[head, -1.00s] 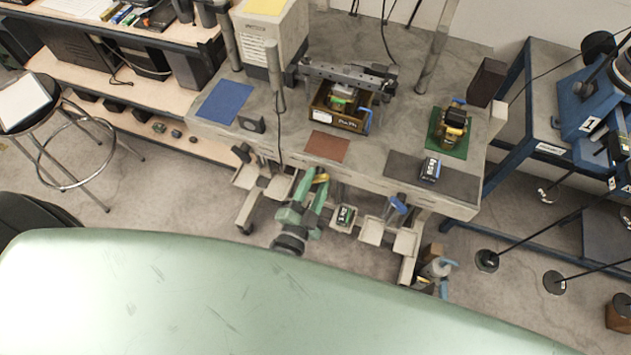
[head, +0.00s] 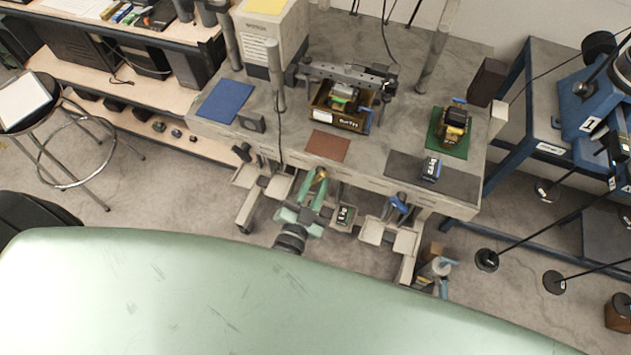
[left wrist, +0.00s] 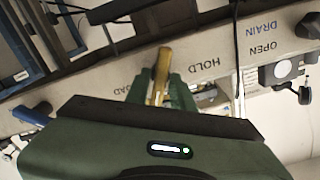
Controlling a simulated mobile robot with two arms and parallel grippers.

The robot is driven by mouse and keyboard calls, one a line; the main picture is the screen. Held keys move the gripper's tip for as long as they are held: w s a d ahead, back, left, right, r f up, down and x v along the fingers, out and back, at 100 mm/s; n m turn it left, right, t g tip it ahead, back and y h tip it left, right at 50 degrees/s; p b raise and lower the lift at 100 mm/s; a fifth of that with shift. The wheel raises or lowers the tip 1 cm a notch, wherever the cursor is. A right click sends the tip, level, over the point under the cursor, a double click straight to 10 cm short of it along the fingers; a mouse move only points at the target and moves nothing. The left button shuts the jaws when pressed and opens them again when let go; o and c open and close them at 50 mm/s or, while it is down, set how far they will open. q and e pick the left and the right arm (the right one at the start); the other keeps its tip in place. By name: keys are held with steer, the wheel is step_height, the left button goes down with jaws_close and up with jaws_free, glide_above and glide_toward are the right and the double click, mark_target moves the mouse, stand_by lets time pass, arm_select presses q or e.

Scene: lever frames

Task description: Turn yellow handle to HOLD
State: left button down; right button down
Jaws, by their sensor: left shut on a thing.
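The yellow handle (left wrist: 162,66) shows in the left wrist view between the green fingers of my left gripper (left wrist: 160,92). The gripper is shut on it. The handle's end points up between the word HOLD (left wrist: 202,65) and a partly hidden word ending in "OAD" (left wrist: 123,88). In the head view the yellow handle (head: 321,175) is small, at the front edge of the grey bench, with my left gripper (head: 314,190) around it. The handle's pivot is hidden behind the gripper. My right gripper is in neither view.
The bench (head: 375,140) carries a brown crate (head: 338,117), a blue mat (head: 225,102) and a green mat (head: 437,146). A blue lever (head: 398,204) stands at its front, right of my gripper. The words OPEN and DRAIN (left wrist: 261,28) are on the panel further right.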

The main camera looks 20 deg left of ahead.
arm_select(q)
steer(key=n, duration=0.3)
steer(key=shift+n, duration=0.4)
steer(key=n, duration=0.3)
steer(key=shift+a+n, duration=0.1)
steer(key=shift+n, duration=0.2)
steer(key=n+b, duration=0.1)
steer(key=n, duration=0.2)
steer(key=shift+n, duration=0.3)
steer(key=shift+f+n+b, duration=0.1)
steer(key=shift+n+b, duration=0.2)
steer(key=shift+n, duration=1.4)
steer(key=c, duration=1.4)
jaws_free()
steer(key=shift+a, duration=0.1)
